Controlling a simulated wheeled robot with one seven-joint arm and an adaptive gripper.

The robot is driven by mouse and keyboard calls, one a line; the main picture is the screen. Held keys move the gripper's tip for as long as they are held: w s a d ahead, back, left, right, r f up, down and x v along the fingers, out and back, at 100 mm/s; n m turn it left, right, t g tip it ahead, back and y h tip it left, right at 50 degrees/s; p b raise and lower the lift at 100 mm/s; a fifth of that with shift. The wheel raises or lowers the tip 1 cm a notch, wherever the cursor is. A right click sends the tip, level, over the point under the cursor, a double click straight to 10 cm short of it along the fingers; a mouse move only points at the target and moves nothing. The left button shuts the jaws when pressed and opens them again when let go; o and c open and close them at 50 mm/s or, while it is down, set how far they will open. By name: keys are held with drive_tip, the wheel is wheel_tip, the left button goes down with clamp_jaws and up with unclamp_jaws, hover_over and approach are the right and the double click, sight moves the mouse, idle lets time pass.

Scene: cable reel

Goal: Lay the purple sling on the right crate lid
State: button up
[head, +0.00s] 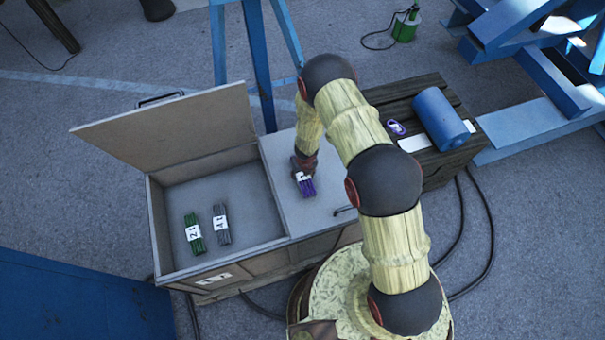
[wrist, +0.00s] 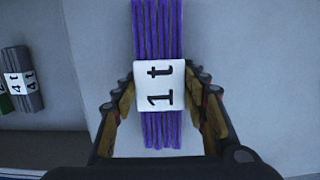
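The purple sling (head: 307,188), a flat bundle with a white tag, lies on the closed right crate lid (head: 327,211). In the wrist view the sling (wrist: 158,35) runs up the picture, and its tag reads "1 t". My gripper (head: 304,166) is directly over the sling. My gripper hides part of the sling in the head view.
The crate's left lid (head: 165,125) stands open. A green sling (head: 194,233) and a grey sling (head: 221,224) lie in that compartment. A dark wooden box (head: 455,160) at the right carries a blue roll (head: 440,118) and a small purple item (head: 397,128). A blue stand (head: 262,70) rises behind.

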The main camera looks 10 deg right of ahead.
drive_tip(key=o, duration=0.5)
drive_tip(key=shift+r, duration=0.1)
